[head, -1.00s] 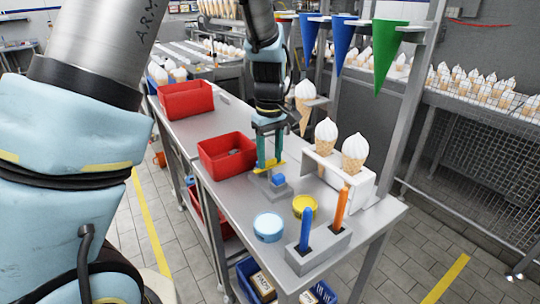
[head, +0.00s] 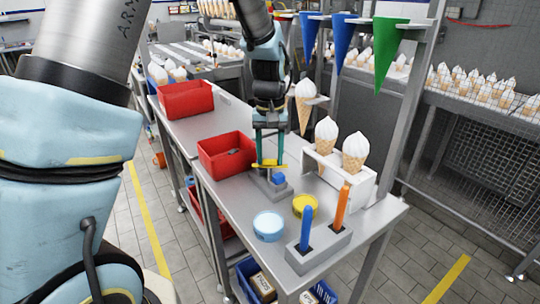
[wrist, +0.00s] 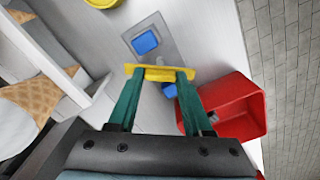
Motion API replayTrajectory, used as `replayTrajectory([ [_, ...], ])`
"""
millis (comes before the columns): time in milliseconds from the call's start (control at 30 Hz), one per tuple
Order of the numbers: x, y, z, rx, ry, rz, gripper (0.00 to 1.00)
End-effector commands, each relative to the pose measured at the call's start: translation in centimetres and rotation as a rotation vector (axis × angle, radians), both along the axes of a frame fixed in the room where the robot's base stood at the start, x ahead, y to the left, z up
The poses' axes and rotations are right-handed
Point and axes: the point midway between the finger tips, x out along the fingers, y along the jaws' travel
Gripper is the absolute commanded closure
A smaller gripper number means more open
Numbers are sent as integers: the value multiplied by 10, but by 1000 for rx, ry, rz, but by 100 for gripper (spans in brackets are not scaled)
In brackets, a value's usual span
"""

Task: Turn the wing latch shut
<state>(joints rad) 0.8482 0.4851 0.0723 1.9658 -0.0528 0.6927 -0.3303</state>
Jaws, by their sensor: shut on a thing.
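The wing latch is a yellow bar (head: 267,165) on a grey metal base plate (head: 262,184) on the steel table. A blue block (head: 279,178) stands on the plate in front of the bar. My gripper (head: 270,162) points down with its two green fingers shut on the yellow wing. In the wrist view, the wing (wrist: 160,73) spans crosswise between the fingertips, one near each end. The blue block (wrist: 146,42) lies beyond it, apart from it, and another blue part (wrist: 169,90) shows under the wing, partly hidden.
A red bin (head: 228,155) stands close left of the latch, with another red bin behind. A white cone stand (head: 347,187) is at right. A light-blue tub (head: 268,227), a yellow tub (head: 305,206) and a grey holder (head: 318,250) stand in front.

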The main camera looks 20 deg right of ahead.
Motion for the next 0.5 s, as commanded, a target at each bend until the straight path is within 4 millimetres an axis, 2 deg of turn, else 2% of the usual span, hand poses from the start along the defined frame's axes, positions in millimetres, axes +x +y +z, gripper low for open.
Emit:
replayTrajectory([
  [500,1,0,1,0,0,-490,100],
])
